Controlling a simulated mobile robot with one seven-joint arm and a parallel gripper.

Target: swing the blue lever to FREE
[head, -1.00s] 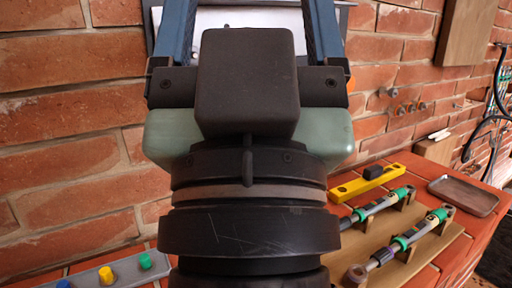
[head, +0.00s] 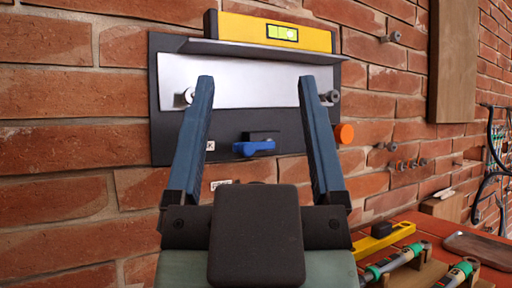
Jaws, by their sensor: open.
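The blue lever (head: 254,148) sits low on a dark wall plate (head: 165,125), lying about level, with a dark block just above it. In the picture it shows between the two blue fingers of my gripper (head: 253,82). The fingers are wide apart and nothing is between their tips; I cannot tell how far they are from the wall. Another label (head: 221,184) lies lower on the brick, too small to read.
A yellow spirit level (head: 275,33) rests on a ledge atop the plate. An orange knob (head: 344,133) sticks out at the plate's right edge. Bolts (head: 392,37) and a wooden board (head: 452,60) are on the brick wall. Lower right, a bench holds green-banded tools (head: 390,262) and a tray (head: 480,249).

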